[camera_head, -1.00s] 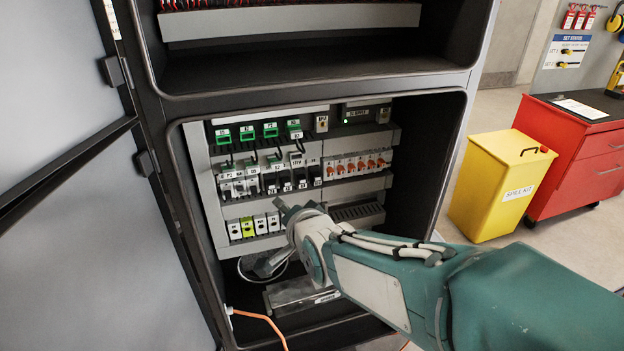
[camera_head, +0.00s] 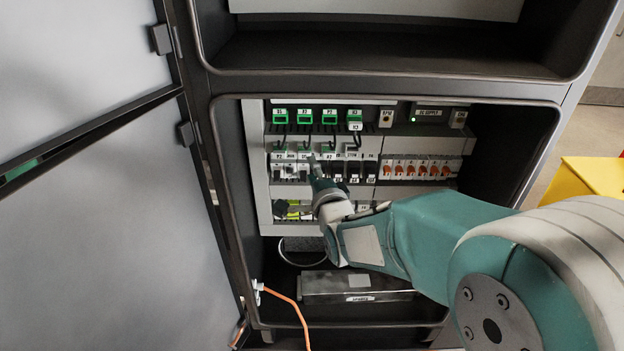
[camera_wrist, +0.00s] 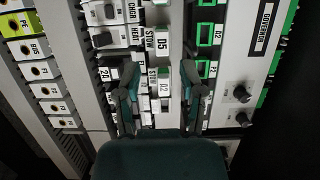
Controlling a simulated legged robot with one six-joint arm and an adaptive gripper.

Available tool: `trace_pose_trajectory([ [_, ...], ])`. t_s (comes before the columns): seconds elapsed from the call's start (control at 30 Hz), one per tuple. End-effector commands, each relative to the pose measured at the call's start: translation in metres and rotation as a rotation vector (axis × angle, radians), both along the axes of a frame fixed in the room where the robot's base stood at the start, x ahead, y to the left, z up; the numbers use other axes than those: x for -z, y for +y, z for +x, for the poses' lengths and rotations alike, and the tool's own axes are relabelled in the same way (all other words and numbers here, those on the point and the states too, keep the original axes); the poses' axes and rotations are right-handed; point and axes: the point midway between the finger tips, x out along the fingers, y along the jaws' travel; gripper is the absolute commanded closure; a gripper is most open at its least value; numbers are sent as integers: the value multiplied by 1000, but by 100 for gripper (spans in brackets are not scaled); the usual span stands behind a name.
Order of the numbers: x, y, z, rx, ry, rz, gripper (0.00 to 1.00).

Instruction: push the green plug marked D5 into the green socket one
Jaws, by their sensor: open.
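The plug row lies in the cabinet's lower bay. In the wrist view a white label reading D5 (camera_wrist: 161,41) shows beside a STOW label, beyond my fingertips. My gripper (camera_wrist: 160,76) is open, with a finger on each side of a plug labelled D2 (camera_wrist: 163,83); contact cannot be told. In the head view my gripper (camera_head: 316,168) is in front of the plug row and hides part of it. Green sockets (camera_head: 304,116) line up above that row, and also show right of the fingers in the wrist view (camera_wrist: 204,69). Which is socket one is unreadable.
Dark cables hang between sockets and plugs. Orange-knobbed breakers (camera_head: 417,168) are to the right. A metal box (camera_head: 355,287) lies on the bay floor, with an orange cable (camera_head: 288,304) to its left. The open door (camera_head: 95,230) bounds the left side.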

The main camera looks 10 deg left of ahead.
Motion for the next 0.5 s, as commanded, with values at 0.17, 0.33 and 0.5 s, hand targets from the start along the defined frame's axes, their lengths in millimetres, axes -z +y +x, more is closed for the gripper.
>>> trace_pose_trajectory([
  [0.17, 1, 11, 17, 1, 1, -3, 49],
  [0.33, 2, 25, 31, 0, 1, -6, 49],
  [0.5, 2, 32, 44, 0, 1, -6, 49],
])
